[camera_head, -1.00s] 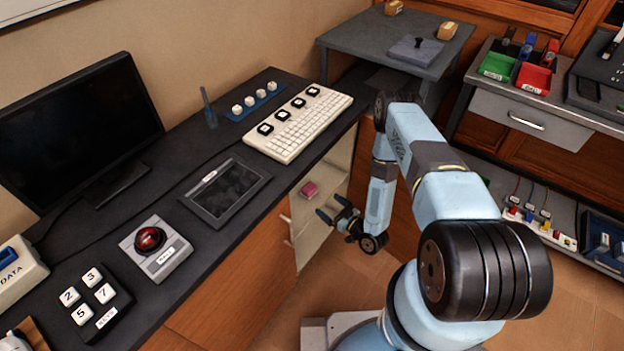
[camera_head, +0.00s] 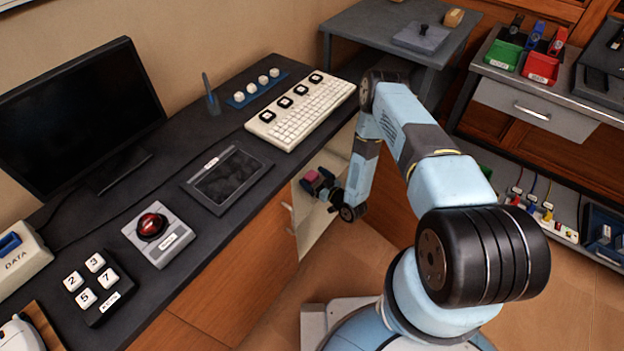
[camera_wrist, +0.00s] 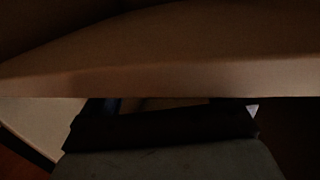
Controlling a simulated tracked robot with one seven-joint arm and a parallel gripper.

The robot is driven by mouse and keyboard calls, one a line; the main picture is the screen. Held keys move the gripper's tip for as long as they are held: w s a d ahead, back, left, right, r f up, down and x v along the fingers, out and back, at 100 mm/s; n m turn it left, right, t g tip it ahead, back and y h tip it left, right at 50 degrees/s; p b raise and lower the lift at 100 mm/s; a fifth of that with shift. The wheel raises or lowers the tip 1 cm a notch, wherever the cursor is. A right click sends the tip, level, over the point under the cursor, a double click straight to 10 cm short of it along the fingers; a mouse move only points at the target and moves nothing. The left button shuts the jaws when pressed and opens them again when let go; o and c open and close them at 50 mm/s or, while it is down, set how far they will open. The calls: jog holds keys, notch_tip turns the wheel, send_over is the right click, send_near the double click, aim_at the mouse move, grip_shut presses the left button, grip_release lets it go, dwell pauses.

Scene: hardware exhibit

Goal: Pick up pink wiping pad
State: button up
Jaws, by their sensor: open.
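The pink wiping pad (camera_head: 312,176) shows in the head view in the pale open compartment below the keyboard end of the desk. My gripper (camera_head: 318,185) is at the pad, with its dark fingers spread on either side of it. The fingers partly cover the pad, and I cannot tell whether they touch it. In the wrist view my gripper (camera_wrist: 165,120) is dark and mostly hidden under a broad brown surface (camera_wrist: 170,75). The pad cannot be made out there.
The desk (camera_head: 215,120) stands above the compartment, with a keyboard (camera_head: 302,112), a tablet (camera_head: 228,178) and a red button box (camera_head: 155,235) on it. A grey side table (camera_head: 375,35) is behind my arm. The wooden floor (camera_head: 345,265) below is clear.

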aim_at(308, 173)
jog(key=x, duration=0.3)
jog(key=shift+w+a, duration=0.1)
jog(key=shift+a, duration=0.1)
jog(key=c, duration=1.1)
